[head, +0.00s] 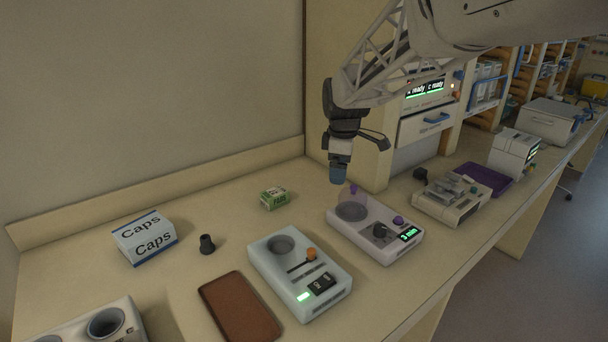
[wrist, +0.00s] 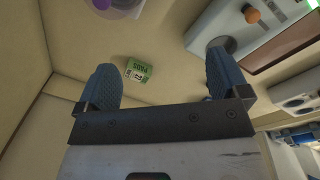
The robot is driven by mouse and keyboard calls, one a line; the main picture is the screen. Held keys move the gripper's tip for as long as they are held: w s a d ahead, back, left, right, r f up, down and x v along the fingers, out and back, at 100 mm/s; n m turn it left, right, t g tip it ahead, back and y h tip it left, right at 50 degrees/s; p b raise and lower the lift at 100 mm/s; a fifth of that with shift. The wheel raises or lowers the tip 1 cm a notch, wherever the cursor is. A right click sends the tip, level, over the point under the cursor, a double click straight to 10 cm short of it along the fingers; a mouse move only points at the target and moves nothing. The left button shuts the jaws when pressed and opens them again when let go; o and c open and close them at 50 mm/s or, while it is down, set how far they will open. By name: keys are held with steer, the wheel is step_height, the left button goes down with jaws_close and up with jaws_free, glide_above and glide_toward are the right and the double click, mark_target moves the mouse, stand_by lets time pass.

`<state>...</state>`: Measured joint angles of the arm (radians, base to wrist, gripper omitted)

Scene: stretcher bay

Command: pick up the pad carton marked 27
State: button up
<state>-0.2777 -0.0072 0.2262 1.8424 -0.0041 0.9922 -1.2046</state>
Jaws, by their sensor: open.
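The small green and white pad carton (head: 273,198) lies on the bench top toward the wall, behind the two devices. In the wrist view the carton (wrist: 138,71) shows its green side with "PADS" and a label that seems to read 27. My gripper (head: 338,174) hangs above the bench, to the right of the carton and well apart from it. In the wrist view my gripper (wrist: 165,85) is open, with its two blue fingers wide apart and nothing between them. The carton appears between and beyond the fingers, nearer the left one.
A device with an orange knob (head: 299,272) and one with a purple knob (head: 374,228) stand in front of the carton. A Caps box (head: 145,238), a dark small cup (head: 207,244) and a brown tray (head: 240,308) are to the left. Bench around the carton is clear.

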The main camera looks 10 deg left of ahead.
steer(key=w+a+f+n, duration=0.5)
steer(key=w+a, duration=0.3)
steer(key=a, duration=0.1)
steer(key=n+g, duration=0.1)
steer(key=n, duration=0.5)
glide_above(275, 192)
step_height(275, 192, down, 10)
steer(key=shift+w+a+r, duration=0.1)
steer(key=shift+w+a, duration=0.05)
steer(key=shift+f+m, duration=0.3)
steer(key=shift+f, duration=1)
steer(key=shift+f, duration=2.6)
steer(key=c, duration=1.1)
